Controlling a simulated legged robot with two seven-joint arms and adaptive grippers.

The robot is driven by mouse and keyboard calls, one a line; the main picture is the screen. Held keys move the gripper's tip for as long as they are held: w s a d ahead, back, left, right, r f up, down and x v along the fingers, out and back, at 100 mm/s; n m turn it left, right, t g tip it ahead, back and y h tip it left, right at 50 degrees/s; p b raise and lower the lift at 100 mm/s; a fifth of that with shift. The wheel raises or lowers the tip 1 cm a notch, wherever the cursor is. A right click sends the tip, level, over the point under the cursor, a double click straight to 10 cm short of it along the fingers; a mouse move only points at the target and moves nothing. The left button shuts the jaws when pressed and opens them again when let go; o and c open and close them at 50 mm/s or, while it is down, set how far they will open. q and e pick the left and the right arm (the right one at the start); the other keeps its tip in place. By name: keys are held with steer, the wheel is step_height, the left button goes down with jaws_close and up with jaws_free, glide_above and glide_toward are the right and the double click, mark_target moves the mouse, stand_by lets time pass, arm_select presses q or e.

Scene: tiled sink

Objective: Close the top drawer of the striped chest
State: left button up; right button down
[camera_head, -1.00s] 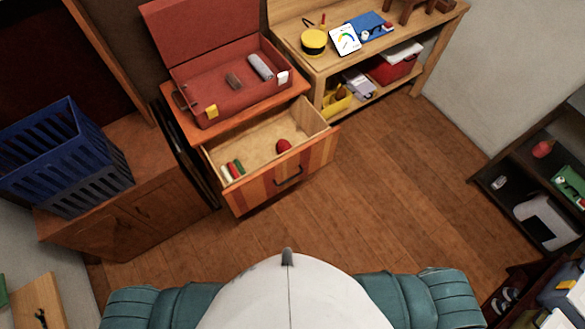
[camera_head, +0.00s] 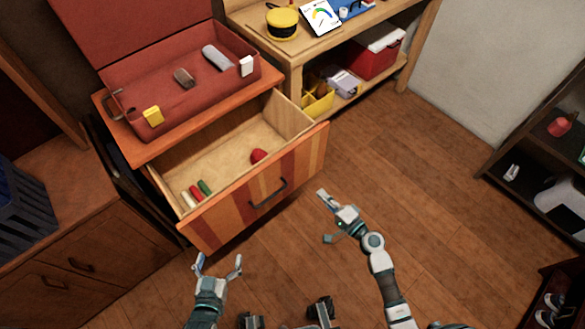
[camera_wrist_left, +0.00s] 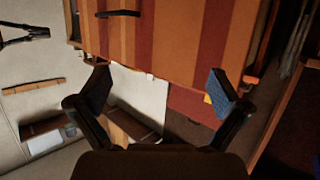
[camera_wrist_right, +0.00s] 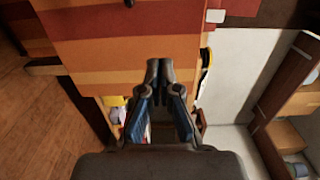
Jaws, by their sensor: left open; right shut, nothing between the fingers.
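The striped chest's top drawer (camera_head: 225,215) is pulled well out, with its orange and brown striped front and dark handle (camera_head: 268,194) facing me. Inside lie a red object (camera_head: 259,156) and several small red, green and white sticks (camera_head: 196,192). My left gripper (camera_head: 218,262) is open and empty, in front of the drawer's left part, apart from it. My right gripper (camera_head: 322,196) is shut and empty, to the right of the handle near the drawer's right end. The striped front also fills the upper left wrist view (camera_wrist_left: 180,40) and the right wrist view (camera_wrist_right: 120,55).
An open red case (camera_head: 180,85) with small items sits on the chest's top (camera_head: 150,150). A wooden bench (camera_head: 290,60) stands behind right. Floor to the right is clear.

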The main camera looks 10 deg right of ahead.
mark_target(290, 163)
steer(key=x, duration=1.2)
steer(key=shift+w+a+r, duration=0.15)
steer(key=shift+w+a, duration=0.15)
arm_select(q)
steer(key=shift+d, duration=0.1)
arm_select(e)
steer(key=shift+w+a, duration=0.1)
steer(key=shift+w, duration=0.4)
steer(key=shift+a, duration=0.1)
